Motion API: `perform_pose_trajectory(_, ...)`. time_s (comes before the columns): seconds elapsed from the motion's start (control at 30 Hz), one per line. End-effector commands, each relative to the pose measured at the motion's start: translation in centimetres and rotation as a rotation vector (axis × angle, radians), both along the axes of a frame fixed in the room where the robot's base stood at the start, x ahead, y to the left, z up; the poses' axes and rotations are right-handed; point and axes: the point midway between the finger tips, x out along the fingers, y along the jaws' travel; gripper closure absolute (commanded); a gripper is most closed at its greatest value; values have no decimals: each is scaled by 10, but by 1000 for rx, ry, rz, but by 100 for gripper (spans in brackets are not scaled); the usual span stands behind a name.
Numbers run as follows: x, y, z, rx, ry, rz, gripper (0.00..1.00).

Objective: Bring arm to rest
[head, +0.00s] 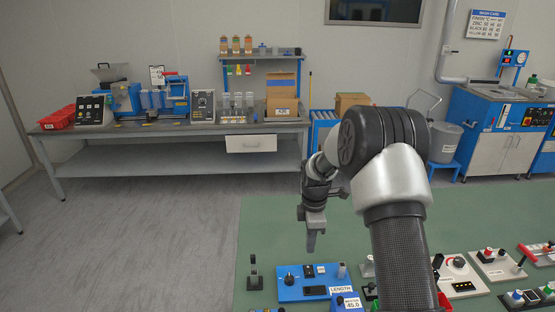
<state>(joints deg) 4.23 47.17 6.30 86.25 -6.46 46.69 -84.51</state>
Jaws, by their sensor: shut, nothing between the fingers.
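My arm comes up from the bottom right of the head view, bends at a large black and grey joint, and reaches forward and down to the left. My gripper (311,243) points down and is shut with nothing in it. It hangs over the green surface (265,220), above and behind the blue panel (303,284) marked LENGTH. It looks apart from the panel, though the exact height is hard to tell. My arm hides part of the green surface and some devices at the lower right.
Several small devices with knobs and levers stand along the front of the green surface, including a black lever (254,272) and a white panel (458,275). A grey workbench (180,168) with machines and boxes stands at the back left. Blue cabinets (492,128) stand at the back right.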

Motion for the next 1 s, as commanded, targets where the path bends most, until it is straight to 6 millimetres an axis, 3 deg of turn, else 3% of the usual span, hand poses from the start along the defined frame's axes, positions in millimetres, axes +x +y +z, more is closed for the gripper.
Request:
perform_pose_trajectory(0.13, -9, -1, 55, -7, -45, -106, 100)
perform_pose_trajectory(0.27, -32, -1, 123, -6, -104, -276, 100)
perform_pose_trajectory(0.4, -69, -2, 188, 11, -168, -476, 100)
perform_pose_trajectory(0.6, -133, -2, 260, 64, -253, -760, 100)
perform_pose_trajectory(0.8, -205, -2, 306, 156, -327, -1046, 100)
perform_pose_trajectory(1.0, -272, -1, 324, 273, -372, -1311, 100)
